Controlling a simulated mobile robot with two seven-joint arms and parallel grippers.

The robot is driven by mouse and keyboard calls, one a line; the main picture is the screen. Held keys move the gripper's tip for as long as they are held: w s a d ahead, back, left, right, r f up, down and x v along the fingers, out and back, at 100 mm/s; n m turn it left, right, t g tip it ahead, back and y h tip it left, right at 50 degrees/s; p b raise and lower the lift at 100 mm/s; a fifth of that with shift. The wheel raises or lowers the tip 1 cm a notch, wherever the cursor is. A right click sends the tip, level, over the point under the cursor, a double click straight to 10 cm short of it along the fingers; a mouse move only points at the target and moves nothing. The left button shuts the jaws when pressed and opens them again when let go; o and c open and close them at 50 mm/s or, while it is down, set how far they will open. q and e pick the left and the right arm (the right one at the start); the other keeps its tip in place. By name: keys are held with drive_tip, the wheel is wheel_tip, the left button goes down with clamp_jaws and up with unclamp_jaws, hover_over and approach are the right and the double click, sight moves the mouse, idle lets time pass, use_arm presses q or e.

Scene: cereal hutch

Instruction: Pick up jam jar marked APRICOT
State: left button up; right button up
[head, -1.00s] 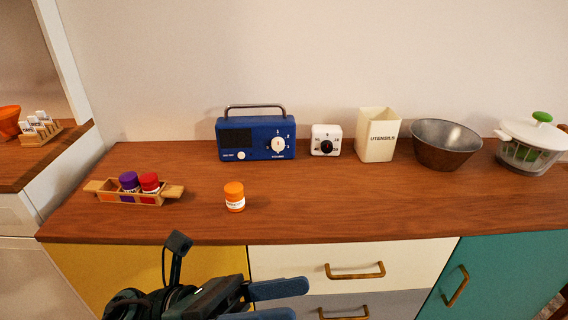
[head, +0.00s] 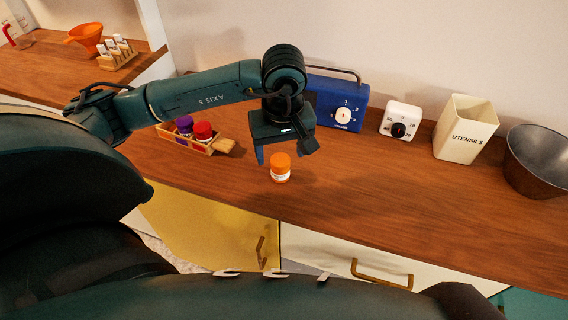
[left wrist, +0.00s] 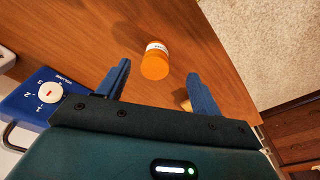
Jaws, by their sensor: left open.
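A small jar with an orange lid and a white label (head: 281,168) stands upright on the wooden counter near its front edge; its label is too small to read. In the left wrist view the orange-lidded jar (left wrist: 155,62) lies ahead of and between the two blue fingers. My left gripper (head: 283,155) is open and empty, pointing down just above and behind the jar, apart from it. It also shows in the left wrist view (left wrist: 160,82). A purple-lidded jar (head: 184,124) and a red-lidded jar (head: 203,131) sit in a wooden tray. My right gripper is not in view.
The wooden tray (head: 225,146) is left of the orange-lidded jar, partly behind my left arm. A blue radio (head: 350,110), a white timer (head: 401,121), a utensils holder (head: 466,128) and a metal bowl (head: 540,165) line the back. The counter right of the jar is clear.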

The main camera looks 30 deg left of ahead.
sight(280, 159)
use_arm(q)
wheel_tip(280, 159, down, 3)
drive_tip(key=shift+w+a+r, duration=0.1)
drive_tip(key=shift+w+r, duration=0.05)
drive_tip(key=f, duration=0.1)
drive_tip(key=w+a+f, duration=0.1)
drive_tip(key=f, duration=0.2)
drive_tip(key=shift+w+a+p, duration=0.15)
drive_tip(key=shift+w+p, duration=0.15)
drive_tip(key=shift+p, duration=0.1)
drive_tip(key=shift+w+f, duration=0.1)
drive_tip(key=shift+f, duration=0.4)
drive_tip(key=shift+c, duration=0.6)
drive_tip(key=c, duration=1)
